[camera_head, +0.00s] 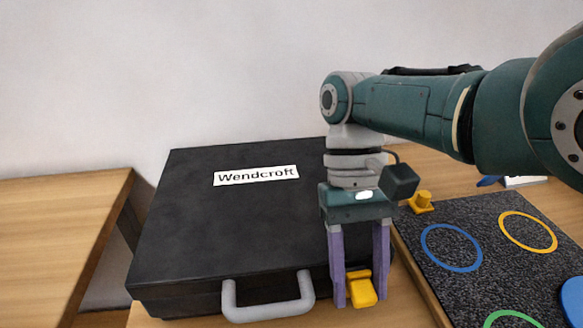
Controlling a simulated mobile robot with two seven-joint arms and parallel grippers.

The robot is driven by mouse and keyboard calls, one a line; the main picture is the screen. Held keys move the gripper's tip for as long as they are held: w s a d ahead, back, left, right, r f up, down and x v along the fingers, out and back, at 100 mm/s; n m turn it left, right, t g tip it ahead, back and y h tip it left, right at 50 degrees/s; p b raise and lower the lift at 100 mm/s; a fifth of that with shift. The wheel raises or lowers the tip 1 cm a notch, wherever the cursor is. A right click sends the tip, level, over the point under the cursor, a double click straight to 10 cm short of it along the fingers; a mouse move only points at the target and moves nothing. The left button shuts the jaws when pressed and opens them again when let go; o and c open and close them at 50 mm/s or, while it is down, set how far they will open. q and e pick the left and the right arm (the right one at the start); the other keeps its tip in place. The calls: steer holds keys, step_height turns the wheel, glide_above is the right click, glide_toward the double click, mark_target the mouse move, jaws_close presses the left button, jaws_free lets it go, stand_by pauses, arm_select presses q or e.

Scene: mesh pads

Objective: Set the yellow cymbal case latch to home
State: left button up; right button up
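A black case (225,225) with a white "Wendcroft" label (256,175) lies closed on the wooden table. A grey handle (268,312) sits on its front side. The yellow latch (363,292) is at the case's front, right of the handle, and looks tilted. My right gripper (360,300) points down at the case's front right, its two purple fingers wide apart. The latch shows between and slightly in front of the fingertips; whether they touch it I cannot tell. My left gripper is out of view.
Right of the case lies a dark speckled pad (462,215) with blue, yellow and green rings. A yellow knobbed piece (421,201) is at its back left corner. A blue round object (572,298) is at the right edge. Another wooden table (55,235) stands left across a gap.

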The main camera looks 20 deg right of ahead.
steer(key=shift+o, duration=1)
steer(key=shift+r, duration=0.1)
steer(key=shift+w+r, duration=0.1)
steer(key=shift+r, duration=0.05)
steer(key=b+v, duration=0.1)
steer(key=v, duration=0.8)
steer(key=shift+w+d+b, duration=0.1)
steer(key=shift+b, duration=0.2)
steer(key=shift+r, duration=0.2)
